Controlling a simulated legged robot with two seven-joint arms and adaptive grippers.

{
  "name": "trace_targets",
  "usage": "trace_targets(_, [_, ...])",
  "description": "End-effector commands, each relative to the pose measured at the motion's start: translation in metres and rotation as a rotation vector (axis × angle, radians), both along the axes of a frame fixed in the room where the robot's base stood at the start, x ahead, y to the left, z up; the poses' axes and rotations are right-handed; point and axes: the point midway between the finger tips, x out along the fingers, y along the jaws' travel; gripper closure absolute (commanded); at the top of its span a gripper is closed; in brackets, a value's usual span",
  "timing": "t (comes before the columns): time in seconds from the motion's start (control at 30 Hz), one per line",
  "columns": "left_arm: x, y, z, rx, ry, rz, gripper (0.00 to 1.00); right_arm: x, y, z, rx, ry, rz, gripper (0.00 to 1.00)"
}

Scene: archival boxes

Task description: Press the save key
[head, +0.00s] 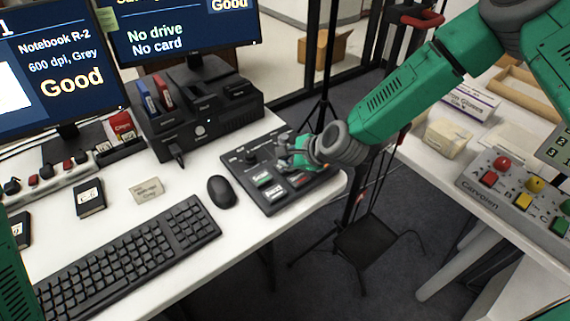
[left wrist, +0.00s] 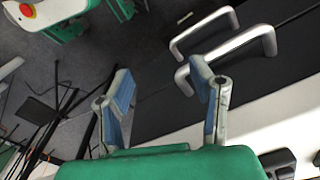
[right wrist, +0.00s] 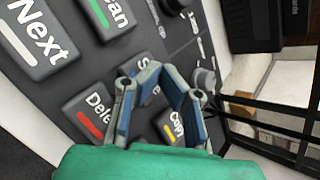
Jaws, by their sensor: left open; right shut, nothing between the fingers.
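The dark key panel (head: 250,151) lies at the desk's right end in the head view. In the head view my right gripper (head: 286,152) covers the panel's far right part. My left gripper (left wrist: 160,70) is open and empty in the left wrist view, away from the panel.
Around the save key are the delete key (right wrist: 92,120), copy key (right wrist: 171,128), scan key (right wrist: 105,14) and next key (right wrist: 38,38). A mouse (head: 222,191) and keyboard (head: 130,258) lie left of the panel. A black drive unit (head: 205,112) stands behind it.

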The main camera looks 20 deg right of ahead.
Motion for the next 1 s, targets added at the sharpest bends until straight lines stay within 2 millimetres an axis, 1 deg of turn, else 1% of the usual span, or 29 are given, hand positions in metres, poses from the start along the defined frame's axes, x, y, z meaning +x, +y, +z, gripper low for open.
trace_targets(0.17, [0.000,0.000,-0.002,0.000,0.000,0.000,0.50,0.000,-0.001,-0.004,0.000,0.002,-0.001,1.00])
trace_targets(0.47, [0.000,0.000,-0.002,0.000,0.000,0.000,0.50,0.000,-0.001,-0.003,-0.001,0.002,-0.001,1.00])
trace_targets(0.57, [0.000,0.000,0.000,0.000,0.000,0.000,0.50,0.000,-0.001,-0.001,-0.001,0.003,-0.001,1.00])
trace_targets(0.83, [0.000,0.000,0.012,0.000,0.000,0.000,0.50,0.000,-0.001,0.014,0.000,0.002,-0.001,1.00])
trace_targets(1.0, [0.000,0.000,0.012,0.000,0.000,0.000,0.50,-0.001,-0.001,0.015,0.000,0.002,-0.001,1.00])
